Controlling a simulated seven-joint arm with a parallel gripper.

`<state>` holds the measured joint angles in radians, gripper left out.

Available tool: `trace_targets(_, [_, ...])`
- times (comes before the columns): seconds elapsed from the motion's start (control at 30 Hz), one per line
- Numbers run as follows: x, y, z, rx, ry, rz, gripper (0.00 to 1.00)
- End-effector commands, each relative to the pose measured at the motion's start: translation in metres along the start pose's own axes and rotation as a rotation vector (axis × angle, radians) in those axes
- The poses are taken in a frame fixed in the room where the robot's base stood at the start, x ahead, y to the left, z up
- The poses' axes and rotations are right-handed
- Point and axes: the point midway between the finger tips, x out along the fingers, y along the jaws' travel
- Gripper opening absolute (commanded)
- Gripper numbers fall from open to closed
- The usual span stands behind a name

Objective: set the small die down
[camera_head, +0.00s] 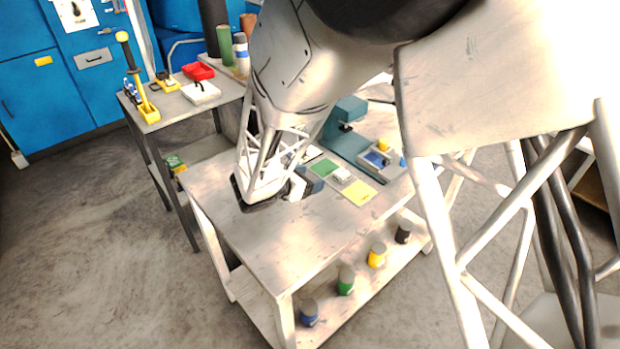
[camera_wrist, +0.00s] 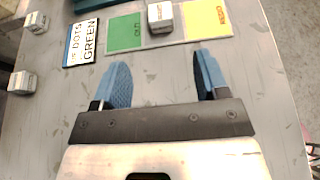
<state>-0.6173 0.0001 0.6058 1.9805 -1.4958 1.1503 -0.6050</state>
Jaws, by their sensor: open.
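A small white block, seemingly the die, (camera_wrist: 160,17) sits on a flat mat between its green patch (camera_wrist: 125,33) and yellow patch (camera_wrist: 207,18). It also shows in the head view (camera_head: 342,174), between the green and yellow patches. My gripper (camera_wrist: 162,78) is open, its two blue fingers spread apart with only bare tabletop between them. The block is beyond the fingertips, apart from them. In the head view my gripper (camera_head: 302,186) is low over the table, left of the mat, partly hidden by my arm.
A lettered card (camera_wrist: 82,43) lies left of the mat. Two more pale blocks, one upper (camera_wrist: 36,22) and one lower (camera_wrist: 22,82), stand at the left. A teal press (camera_head: 345,135) and a tray (camera_head: 366,166) stand behind the mat. The front tabletop (camera_head: 285,245) is clear.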

Motion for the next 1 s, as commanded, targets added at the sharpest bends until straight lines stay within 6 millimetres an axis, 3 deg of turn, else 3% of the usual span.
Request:
trace_targets(0.73, [0.001,-0.003,0.003,0.012,0.004,-0.007,0.68])
trace_targets(0.87, [0.004,-0.016,0.015,0.063,0.023,-0.04,0.68])
trace_targets(1.0, [0.008,-0.043,0.038,0.176,0.066,-0.111,0.68])
